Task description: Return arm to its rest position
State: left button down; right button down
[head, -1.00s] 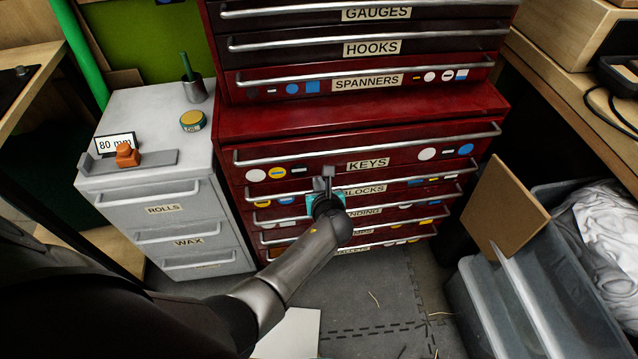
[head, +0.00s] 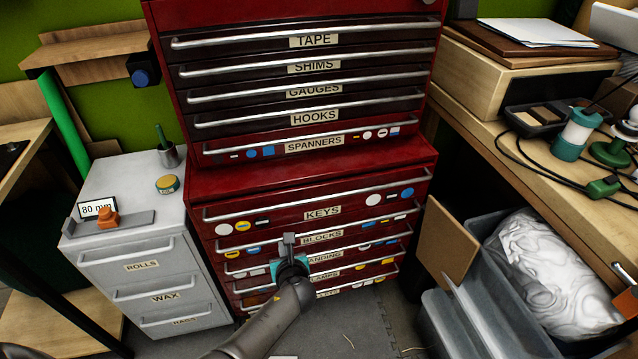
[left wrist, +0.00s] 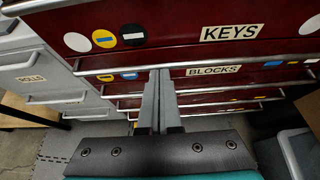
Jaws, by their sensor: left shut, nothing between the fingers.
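My left gripper (head: 289,240) is shut and empty in front of the lower red tool chest (head: 300,185). Its fingertips overlap the drawers around the BLOCKS label (head: 322,237) in the head view. In the left wrist view the two closed fingers (left wrist: 160,85) point at the chest just below the KEYS drawer (left wrist: 190,30). I cannot tell from these views how far the fingertips are from the drawer fronts. The drawers in view look closed. My right gripper is not in view.
A grey cabinet (head: 140,265) stands left, with an orange block (head: 107,219) and a round tin (head: 167,184) on top. On the right are a wooden bench (head: 540,170) with cables and a grey bin (head: 470,325) holding a white bag. A brown board (head: 447,240) leans by the bin.

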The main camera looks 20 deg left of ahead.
pick_arm(q)
jog(key=s+d+f+n+g+h, duration=0.25)
jog(key=s+f+n, duration=0.25)
jog(key=s+f, duration=0.4)
jog(key=s+d+f+n+g+h, duration=0.1)
jog(key=s+f+n+g+h, duration=0.15)
jog(key=s+f+n, duration=0.5)
jog(key=s+d+f+n+g, duration=0.1)
jog(key=s+n, duration=0.3)
jog(key=s, duration=0.5)
jog(key=s+f+n+g+h, duration=0.1)
jog(key=s+f+n, duration=0.3)
jog(key=s, duration=0.5)
jog(key=s+d+f+n+g, duration=0.1)
jog(key=s+f+n+g, duration=0.1)
jog(key=s+n, duration=0.4)
jog(key=s+f, duration=0.1)
jog(key=s, duration=0.1)
jog(key=shift+s+d+h, duration=0.35)
jog(key=shift+s+h, duration=0.05)
